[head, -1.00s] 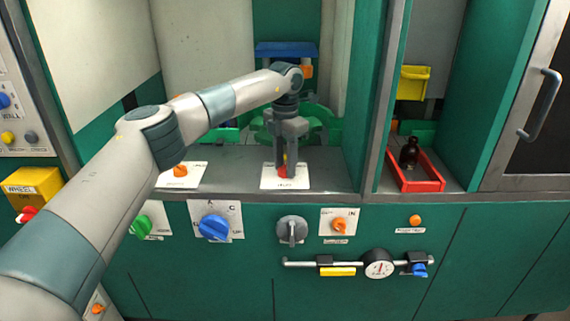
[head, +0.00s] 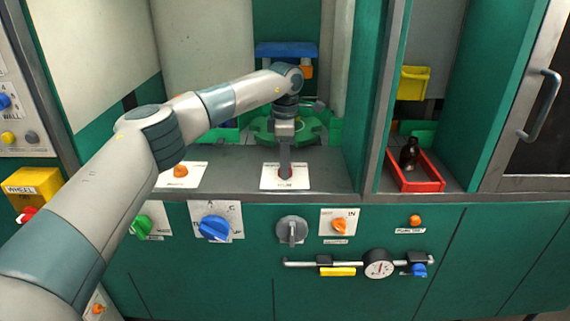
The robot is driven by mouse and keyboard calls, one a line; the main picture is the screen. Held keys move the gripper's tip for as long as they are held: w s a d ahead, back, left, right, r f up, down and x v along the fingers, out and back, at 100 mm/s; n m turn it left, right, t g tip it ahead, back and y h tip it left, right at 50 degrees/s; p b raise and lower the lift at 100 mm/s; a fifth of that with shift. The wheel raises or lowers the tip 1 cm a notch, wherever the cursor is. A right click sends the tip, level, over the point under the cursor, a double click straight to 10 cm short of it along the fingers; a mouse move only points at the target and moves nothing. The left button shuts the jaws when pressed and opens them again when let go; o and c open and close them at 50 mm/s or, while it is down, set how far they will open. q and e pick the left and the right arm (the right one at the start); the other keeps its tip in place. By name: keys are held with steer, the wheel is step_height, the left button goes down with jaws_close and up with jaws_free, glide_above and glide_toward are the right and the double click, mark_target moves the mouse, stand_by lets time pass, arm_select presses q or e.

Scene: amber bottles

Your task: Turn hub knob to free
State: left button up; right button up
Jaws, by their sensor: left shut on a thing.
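My left gripper (head: 285,172) points straight down onto a white labelled plate (head: 303,183) on the grey ledge in the middle bay. It is shut on the small knob at the middle of that plate, which I take to be the hub knob. The fingers line up one behind the other from here and hide nearly all of the knob, so its pointing direction cannot be told. The print on the plate is too small to read. My right gripper is not in view.
An orange knob (head: 180,171) on another white plate sits left on the ledge. A green fixture (head: 262,127) stands behind the gripper. A red tray (head: 418,186) with a dark bottle (head: 409,153) is at right. Knobs and a gauge (head: 379,264) line the front panel.

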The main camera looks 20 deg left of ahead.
arm_select(q)
steer(key=shift+r, duration=0.15)
steer(key=o, duration=1)
